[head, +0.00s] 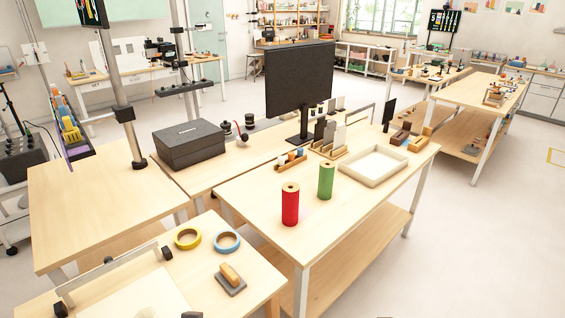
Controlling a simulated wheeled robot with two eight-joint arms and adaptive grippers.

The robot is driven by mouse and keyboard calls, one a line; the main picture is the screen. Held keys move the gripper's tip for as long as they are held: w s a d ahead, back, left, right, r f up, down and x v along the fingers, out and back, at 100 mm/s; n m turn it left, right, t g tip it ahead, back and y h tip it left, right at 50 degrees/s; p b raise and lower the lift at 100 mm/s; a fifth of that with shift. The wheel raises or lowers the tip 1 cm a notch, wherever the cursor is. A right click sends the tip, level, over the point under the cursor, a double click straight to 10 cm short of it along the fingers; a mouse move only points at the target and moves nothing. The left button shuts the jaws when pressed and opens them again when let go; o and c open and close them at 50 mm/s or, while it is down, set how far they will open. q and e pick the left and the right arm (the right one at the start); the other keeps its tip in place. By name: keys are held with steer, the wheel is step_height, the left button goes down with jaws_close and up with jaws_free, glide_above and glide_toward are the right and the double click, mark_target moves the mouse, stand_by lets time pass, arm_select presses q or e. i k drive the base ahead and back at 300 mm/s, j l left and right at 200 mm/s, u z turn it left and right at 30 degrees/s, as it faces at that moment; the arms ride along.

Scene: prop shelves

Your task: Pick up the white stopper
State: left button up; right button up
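I cannot make out a white stopper in the head view. On the wooden table in the middle (255,205) stand a red spool (290,205) and a green spool (326,181), both upright. A shallow white tray (373,166) lies behind them to the right and looks empty. Neither of my grippers shows in the head view.
The front left table holds a yellow tape roll (188,238), a blue tape roll (227,241) and a wood-handled block (231,279). A dark box (189,144) and a black monitor (299,80) stand farther back. The floor (480,250) at right is clear.

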mark_target(281, 159)
steer(key=u, duration=0.55)
steer(key=i+l+u, duration=0.15)
steer(key=l+u, duration=0.15)
steer(key=l, duration=0.15)
steer(key=i+l+u, duration=0.1)
steer(key=l+u, duration=0.15)
steer(key=l, duration=0.2)
steer(key=l+u, duration=0.3)
steer(key=l, duration=0.15)
steer(key=i+l, duration=0.05)
